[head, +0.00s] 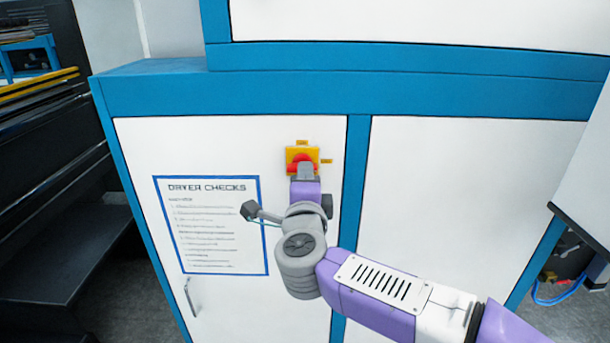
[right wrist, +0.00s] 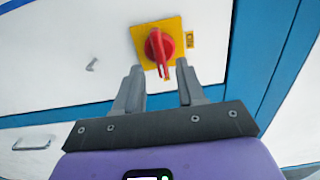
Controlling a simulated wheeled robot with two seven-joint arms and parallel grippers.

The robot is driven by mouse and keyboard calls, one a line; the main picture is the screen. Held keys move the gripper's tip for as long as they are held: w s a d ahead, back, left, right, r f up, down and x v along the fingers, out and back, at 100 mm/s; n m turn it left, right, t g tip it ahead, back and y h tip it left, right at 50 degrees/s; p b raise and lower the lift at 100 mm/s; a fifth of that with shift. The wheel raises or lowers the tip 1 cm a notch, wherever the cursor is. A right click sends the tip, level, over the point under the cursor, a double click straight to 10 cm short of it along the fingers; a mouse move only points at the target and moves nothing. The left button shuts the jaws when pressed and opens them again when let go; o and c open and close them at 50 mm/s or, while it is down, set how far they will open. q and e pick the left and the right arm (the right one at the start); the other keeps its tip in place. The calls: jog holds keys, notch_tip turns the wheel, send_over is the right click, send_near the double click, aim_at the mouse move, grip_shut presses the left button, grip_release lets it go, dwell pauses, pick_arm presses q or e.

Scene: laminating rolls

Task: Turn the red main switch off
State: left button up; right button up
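The red main switch (head: 304,159) is a red rotary knob on a yellow plate, fixed to the white door of a blue-framed cabinet. In the right wrist view the red knob (right wrist: 159,46) shows with its handle pointing down and slightly right. My right gripper (head: 304,172) is in front of the switch and covers its lower part in the head view. In the right wrist view its two fingers (right wrist: 160,78) stand apart, below and either side of the knob's handle, with nothing visibly held. Whether they touch the knob cannot be told. My left gripper is in neither view.
A "Dryer checks" sheet (head: 211,225) is on the door left of the switch, with a door handle (head: 190,297) below it. Small yellow labels (head: 326,161) sit beside the plate. Dark machinery with steps (head: 60,250) stands at the left.

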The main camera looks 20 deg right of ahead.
jog(key=v, duration=0.5)
jog(key=shift+w, duration=0.1)
jog(key=w+a+f+n+g+y, duration=0.1)
jog(key=w+f+n, duration=0.2)
jog(key=f, duration=0.6)
jog(key=w+a+f+n+g+y, duration=0.1)
jog(key=w+f+n+y, duration=0.15)
jog(key=f, duration=0.65)
jog(key=w+f+n+g+y, duration=0.15)
jog(key=f+n, duration=0.25)
jog(key=f, duration=0.5)
notch_tip(320, 180, down, 12)
jog(key=s+n+g, duration=0.2)
jog(key=n+g, duration=0.1)
jog(key=s+f+n+g+y, duration=0.1)
jog(key=s+f+n+g, duration=0.15)
jog(key=s+f, duration=0.4)
jog(key=s+f+n+g+y, duration=0.1)
jog(key=s+f+g, duration=0.25)
jog(key=f, duration=0.65)
jog(key=s+a+f+n+g+y, duration=0.1)
jog(key=s+f+g, duration=0.1)
jog(key=s+f, duration=0.2)
jog(key=s+a+f+n+g+y, duration=0.1)
jog(key=s+f, duration=0.3)
jog(key=s, duration=0.7)
jog(key=shift+s+a+n+g, duration=0.15)
jog(key=shift+s+n+g, duration=0.2)
jog(key=shift+g, duration=0.4)
